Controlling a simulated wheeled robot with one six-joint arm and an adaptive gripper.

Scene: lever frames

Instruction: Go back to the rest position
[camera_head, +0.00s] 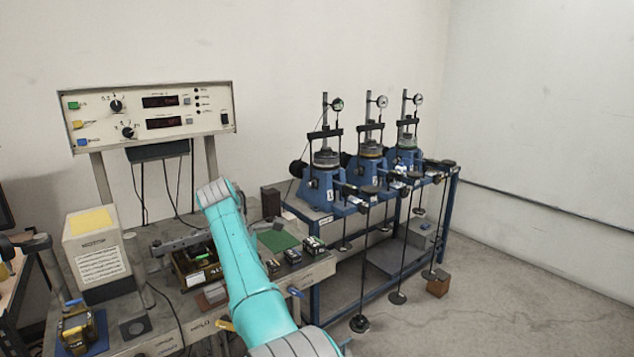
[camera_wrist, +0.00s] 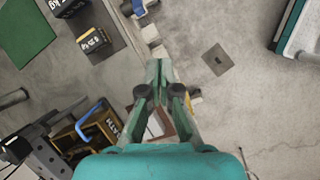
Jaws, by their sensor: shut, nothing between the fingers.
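My gripper (camera_wrist: 159,72) shows in the wrist view with its fingers together and nothing between them. It points down over the apparatus bench. In the head view my teal arm reaches forward over the bench, and the gripper itself is hidden behind it. Grey floor lies to the right. No mark of a rest position shows.
A control panel (camera_head: 150,108) with dials stands behind the bench at left. Several blue lever frames (camera_head: 322,188) with hanging weights stand on a rack at right. A green mat (camera_head: 278,240) and small weights (camera_head: 312,247) lie right of my arm. The floor at right is mostly clear.

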